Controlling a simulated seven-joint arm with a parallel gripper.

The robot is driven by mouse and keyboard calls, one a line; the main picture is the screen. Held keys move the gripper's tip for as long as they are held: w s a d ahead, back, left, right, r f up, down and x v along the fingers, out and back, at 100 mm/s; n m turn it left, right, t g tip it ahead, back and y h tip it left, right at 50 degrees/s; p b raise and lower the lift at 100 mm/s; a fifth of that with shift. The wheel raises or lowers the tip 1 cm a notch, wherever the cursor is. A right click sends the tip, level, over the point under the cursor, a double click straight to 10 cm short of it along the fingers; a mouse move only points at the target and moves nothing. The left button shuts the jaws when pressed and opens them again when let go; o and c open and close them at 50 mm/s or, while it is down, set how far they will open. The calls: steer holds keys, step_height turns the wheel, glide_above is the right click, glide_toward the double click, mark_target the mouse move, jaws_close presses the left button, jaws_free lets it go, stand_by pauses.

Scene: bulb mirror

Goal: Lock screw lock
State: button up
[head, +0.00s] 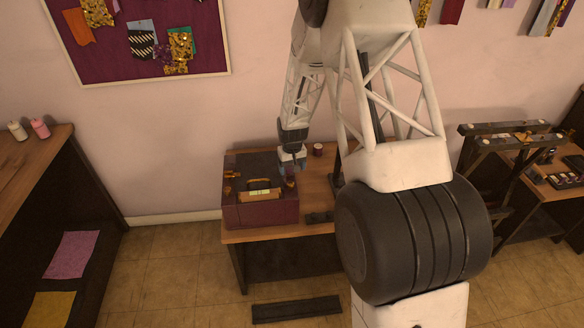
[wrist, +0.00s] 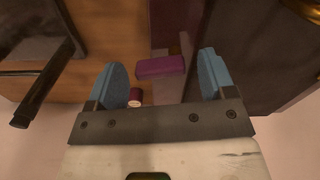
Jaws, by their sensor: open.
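The dark purple box (head: 262,214) stands on the table, with a brass-coloured handle (head: 258,184) on its near part. It appears as a dark panel at the right in the wrist view (wrist: 255,70). My gripper (head: 290,178) is at the right side of the box. In the wrist view its two blue fingers (wrist: 161,68) are apart, with a purple block-like piece (wrist: 160,66), probably the screw lock's knob, seen between them. I cannot tell whether either finger touches it. The knob's mounting on the box is mostly hidden.
A small dark red cylinder (head: 318,149) stands at the back of the wooden table (head: 270,234), and shows near the left finger in the wrist view (wrist: 135,97). Dark objects (head: 320,216) lie right of the box. A wooden frame (head: 500,180) stands farther right.

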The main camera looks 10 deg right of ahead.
steer(key=shift+c, duration=0.4)
steer(key=c, duration=0.9)
steer(key=shift+o, duration=0.2)
steer(key=shift+s+m, duration=0.1)
steer(key=shift+m, duration=1.1)
steer(key=o, duration=0.9)
steer(key=shift+o, duration=0.2)
steer(key=shift+r, duration=0.15)
steer(key=shift+r, duration=3.8)
